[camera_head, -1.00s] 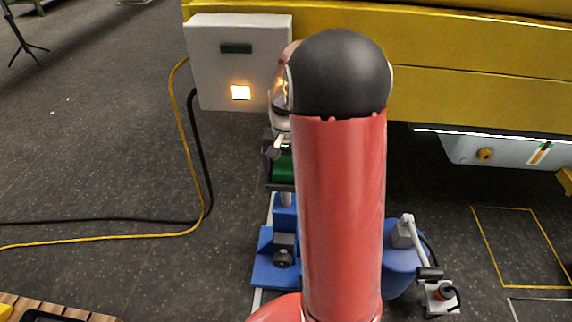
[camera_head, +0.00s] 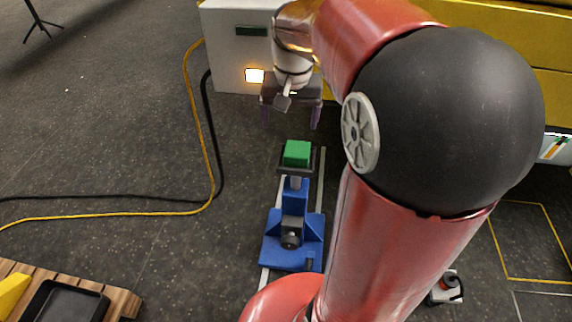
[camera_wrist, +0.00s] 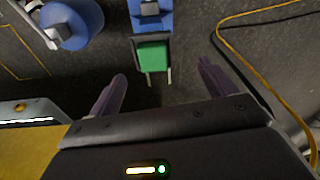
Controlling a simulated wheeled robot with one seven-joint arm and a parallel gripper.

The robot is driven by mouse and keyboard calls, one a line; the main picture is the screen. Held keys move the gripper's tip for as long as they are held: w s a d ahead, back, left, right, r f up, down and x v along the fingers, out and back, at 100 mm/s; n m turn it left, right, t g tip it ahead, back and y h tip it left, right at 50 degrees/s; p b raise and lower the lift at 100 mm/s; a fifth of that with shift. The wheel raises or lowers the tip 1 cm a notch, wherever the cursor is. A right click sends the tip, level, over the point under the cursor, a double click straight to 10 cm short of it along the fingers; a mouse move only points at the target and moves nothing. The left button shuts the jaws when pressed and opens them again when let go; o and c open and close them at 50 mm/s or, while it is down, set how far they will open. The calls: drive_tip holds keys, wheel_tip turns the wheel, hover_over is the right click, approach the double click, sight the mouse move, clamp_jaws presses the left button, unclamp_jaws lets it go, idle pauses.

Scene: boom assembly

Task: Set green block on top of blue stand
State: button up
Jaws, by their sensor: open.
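The green block (camera_head: 297,153) rests on the dark plate at the top of the blue stand (camera_head: 306,226). In the wrist view the green block (camera_wrist: 153,57) sits at the near end of the blue stand (camera_wrist: 150,14). My gripper (camera_head: 290,116) is open and empty, beyond the block in the head view and apart from it. In the wrist view its two fingers (camera_wrist: 162,72) spread to either side of the block's line of sight, with floor showing between them.
A white box (camera_head: 235,45) with a lit panel stands behind my gripper, in front of a yellow beam (camera_head: 480,32). Yellow and black cables (camera_head: 200,120) lie on the floor to the left. A slatted wooden pallet (camera_head: 118,300) with a black tray is at lower left.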

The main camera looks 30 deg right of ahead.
drive_tip(key=s+a+n+t, duration=0.2)
drive_tip(key=s+a, duration=0.2)
drive_tip(key=s, duration=0.4)
drive_tip(key=s+a+n+t, duration=0.2)
drive_tip(key=s+a+n, duration=0.1)
drive_tip(key=s+a, duration=0.2)
drive_tip(key=s, duration=0.2)
drive_tip(key=shift+s+a, duration=0.15)
drive_tip(key=shift+s, duration=0.25)
drive_tip(key=shift+r, duration=0.1)
